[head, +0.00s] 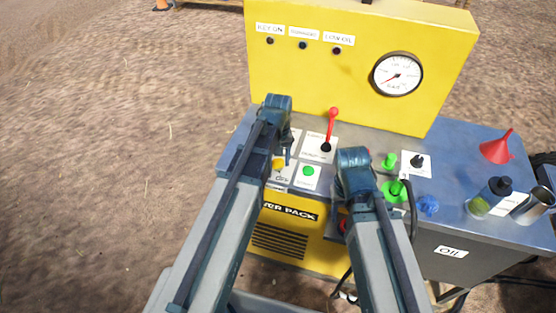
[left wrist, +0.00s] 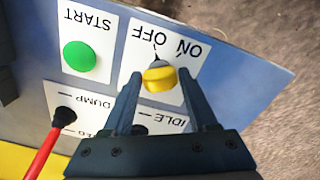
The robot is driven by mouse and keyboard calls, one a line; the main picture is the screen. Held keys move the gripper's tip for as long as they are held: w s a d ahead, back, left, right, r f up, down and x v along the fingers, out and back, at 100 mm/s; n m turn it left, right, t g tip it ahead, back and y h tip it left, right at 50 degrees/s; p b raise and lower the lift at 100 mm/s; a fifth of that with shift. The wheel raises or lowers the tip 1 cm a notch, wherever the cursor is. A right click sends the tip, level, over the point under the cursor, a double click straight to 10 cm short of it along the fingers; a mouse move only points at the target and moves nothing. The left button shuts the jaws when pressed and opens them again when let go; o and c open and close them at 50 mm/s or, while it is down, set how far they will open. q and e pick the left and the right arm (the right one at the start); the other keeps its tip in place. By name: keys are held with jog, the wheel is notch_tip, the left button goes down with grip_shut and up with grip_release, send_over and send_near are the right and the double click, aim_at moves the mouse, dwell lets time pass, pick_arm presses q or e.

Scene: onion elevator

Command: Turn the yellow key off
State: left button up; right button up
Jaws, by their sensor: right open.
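The yellow key (head: 278,163) sits on a white ON/OFF label on the panel. In the left wrist view, the yellow key (left wrist: 158,78) has a dark pointer at its tip, aimed at the space between OFF and ON. My left gripper (head: 287,155) is over the key. In the left wrist view, the fingers of my left gripper (left wrist: 160,80) stand apart, one on each side of the key; firm contact is not visible. My right gripper (head: 354,162) is over the panel, right of the green start button; it is open, its fingertips mostly hidden.
The green start button (head: 309,171) and a red lever (head: 332,125) are close to the key. Green knobs (head: 397,188), a blue knob (head: 428,205), a red funnel (head: 498,147) and a metal cup (head: 535,205) stand to the right. A yellow gauge board (head: 350,80) rises behind.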

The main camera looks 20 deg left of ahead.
aim_at(278, 160)
pick_arm(q)
jog(key=shift+o, duration=1.2)
jog(key=shift+r, duration=0.15)
notch_tip(278, 160, up, 14)
jog(key=p, duration=1.4)
jog(key=shift+f, duration=0.2)
jog(key=s+d+f+m+y+b, duration=0.1)
jog(key=s+d+f+m+b, duration=0.1)
jog(key=s+d+m, duration=0.6)
jog(key=s+d, duration=0.2)
jog(key=s, duration=0.4)
jog(key=shift+d, duration=0.35)
